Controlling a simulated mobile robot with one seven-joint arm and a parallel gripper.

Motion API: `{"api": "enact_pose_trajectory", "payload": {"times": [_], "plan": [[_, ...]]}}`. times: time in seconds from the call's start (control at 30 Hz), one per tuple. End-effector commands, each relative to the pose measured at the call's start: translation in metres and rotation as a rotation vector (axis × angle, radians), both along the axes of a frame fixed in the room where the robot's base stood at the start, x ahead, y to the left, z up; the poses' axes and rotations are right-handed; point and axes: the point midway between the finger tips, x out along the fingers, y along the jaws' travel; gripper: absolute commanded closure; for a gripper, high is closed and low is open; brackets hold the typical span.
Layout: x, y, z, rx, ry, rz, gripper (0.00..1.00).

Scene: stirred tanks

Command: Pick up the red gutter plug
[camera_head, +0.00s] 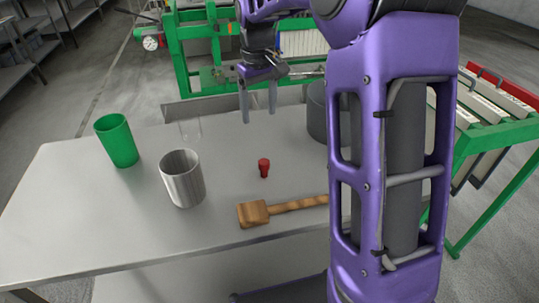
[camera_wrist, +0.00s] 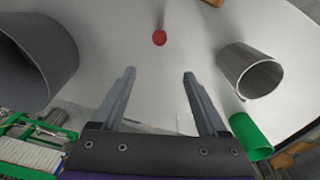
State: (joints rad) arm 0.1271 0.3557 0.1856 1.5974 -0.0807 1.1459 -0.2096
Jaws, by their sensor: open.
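The red gutter plug (camera_head: 264,167) stands on the grey table, near the middle, with its wider end up. In the wrist view the plug (camera_wrist: 159,37) shows as a small red disc beyond the fingertips, roughly midway between them. My gripper (camera_head: 259,119) is open and empty, above the table and behind the plug in the head view. Its two fingers also show apart in the wrist view (camera_wrist: 158,73). Nothing is between the fingers, and they do not touch the plug.
A metal cup (camera_head: 183,180) and a green cup (camera_head: 117,141) stand left of the plug. A clear glass (camera_head: 190,130) stands behind. A wooden mallet (camera_head: 280,207) lies in front. A dark grey cylinder (camera_head: 317,112) stands right, partly hidden by my arm. Around the plug the table (camera_head: 100,220) is clear.

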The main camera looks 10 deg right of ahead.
Motion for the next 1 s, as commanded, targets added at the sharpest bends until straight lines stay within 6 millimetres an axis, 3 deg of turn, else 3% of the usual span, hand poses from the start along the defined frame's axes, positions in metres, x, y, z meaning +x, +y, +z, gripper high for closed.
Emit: {"api": "enact_pose_trajectory", "payload": {"times": [0.17,0.7,1.0], "plan": [[-0.012,-0.004,-0.016,0.008,0.056,-0.027,0.24],[-0.011,-0.004,-0.119,0.008,0.053,-0.025,0.24],[-0.01,-0.004,-0.137,0.008,0.052,-0.025,0.24]]}}
